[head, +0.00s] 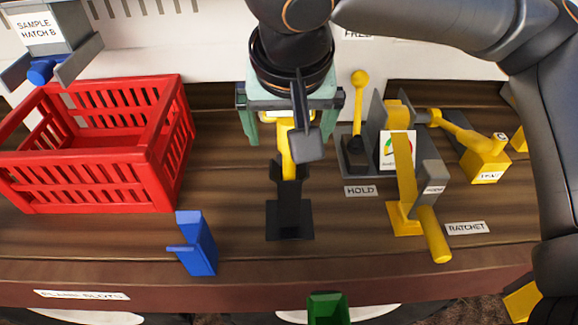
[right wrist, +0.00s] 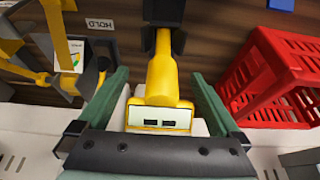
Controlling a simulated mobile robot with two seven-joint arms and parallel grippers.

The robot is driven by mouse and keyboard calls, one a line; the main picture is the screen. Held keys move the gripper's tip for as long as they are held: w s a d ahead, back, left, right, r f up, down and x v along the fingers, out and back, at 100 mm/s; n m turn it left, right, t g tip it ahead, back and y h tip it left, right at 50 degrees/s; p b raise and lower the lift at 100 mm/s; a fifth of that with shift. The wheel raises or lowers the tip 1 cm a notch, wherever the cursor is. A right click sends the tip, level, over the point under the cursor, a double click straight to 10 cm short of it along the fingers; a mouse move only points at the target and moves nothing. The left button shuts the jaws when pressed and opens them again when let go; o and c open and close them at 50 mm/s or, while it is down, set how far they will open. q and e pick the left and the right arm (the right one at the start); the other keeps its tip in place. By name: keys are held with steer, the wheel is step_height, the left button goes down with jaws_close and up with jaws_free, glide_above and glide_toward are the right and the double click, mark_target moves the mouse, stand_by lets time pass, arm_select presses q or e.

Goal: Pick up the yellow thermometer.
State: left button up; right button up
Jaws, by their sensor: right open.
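The yellow thermometer (head: 288,160) stands upright in a black stand (head: 289,220) at the middle of the wooden bench. In the right wrist view its head with a small display (right wrist: 160,118) faces my camera, and its yellow body (right wrist: 162,78) runs down to the dark holder. My right gripper (head: 291,136) is over it, with its two green fingers (right wrist: 161,76) open on either side of the thermometer. A visible gap is left between each finger and the yellow body. In the head view my wrist hides part of the thermometer's head. My left gripper is not in view.
A red crate (head: 95,197) stands to the left, and a blue bracket (head: 196,243) is near the front edge. To the right are a grey fixture with yellow levers (head: 404,170) and a yellow block (head: 484,163). A sample hatch (head: 45,30) is at back left.

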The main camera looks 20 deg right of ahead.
steer(key=shift+f, duration=0.1)
jaws_close()
stand_by(0.8)
